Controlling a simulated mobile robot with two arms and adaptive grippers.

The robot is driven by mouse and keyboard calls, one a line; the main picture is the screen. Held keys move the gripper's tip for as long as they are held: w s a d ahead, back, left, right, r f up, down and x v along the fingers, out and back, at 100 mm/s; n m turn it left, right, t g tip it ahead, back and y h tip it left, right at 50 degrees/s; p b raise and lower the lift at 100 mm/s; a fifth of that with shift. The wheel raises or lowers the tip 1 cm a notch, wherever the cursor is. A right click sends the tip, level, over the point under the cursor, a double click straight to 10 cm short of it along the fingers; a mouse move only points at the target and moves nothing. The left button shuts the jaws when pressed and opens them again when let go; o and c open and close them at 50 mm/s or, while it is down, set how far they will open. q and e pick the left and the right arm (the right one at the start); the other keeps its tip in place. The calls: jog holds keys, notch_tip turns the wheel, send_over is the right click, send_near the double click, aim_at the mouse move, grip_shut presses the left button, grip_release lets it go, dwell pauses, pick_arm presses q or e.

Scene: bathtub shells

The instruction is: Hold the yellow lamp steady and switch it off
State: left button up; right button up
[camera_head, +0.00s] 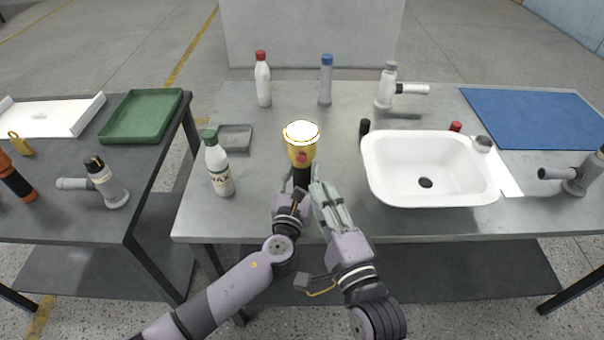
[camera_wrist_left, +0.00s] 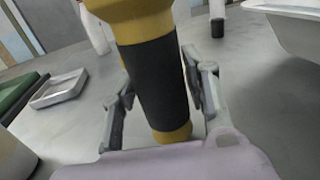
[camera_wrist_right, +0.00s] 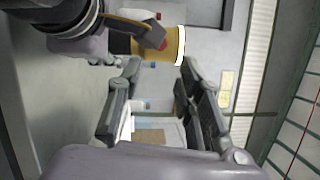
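The yellow lamp (camera_head: 298,151) stands upright near the table's front edge, its top glowing white. It has a black handle (camera_wrist_left: 158,85) and a red button (camera_head: 301,158) on its front. My left gripper (camera_head: 299,181) has a finger on each side of the handle, with the fingertips against it. My right gripper (camera_head: 322,188) is just right of and below the lamp, its fingers apart and empty. In the right wrist view the lamp (camera_wrist_right: 172,46) with its lit end shows beyond the fingertips. The lamp's base is partly hidden by my left gripper in the head view.
A white basin (camera_head: 376,178) is to the right. A green-capped bottle (camera_head: 217,168) and a small grey tray (camera_head: 235,137) are to the left. A red-capped bottle (camera_head: 263,82), a blue-capped bottle (camera_head: 325,84) and a grey-white tool (camera_head: 387,88) stand behind.

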pick_arm(q)
jog(key=c, duration=0.9)
pick_arm(e)
jog(key=shift+c, duration=0.3)
pick_arm(q)
jog(key=shift+o, duration=0.2)
pick_arm(e)
grip_shut()
dwell(1.9)
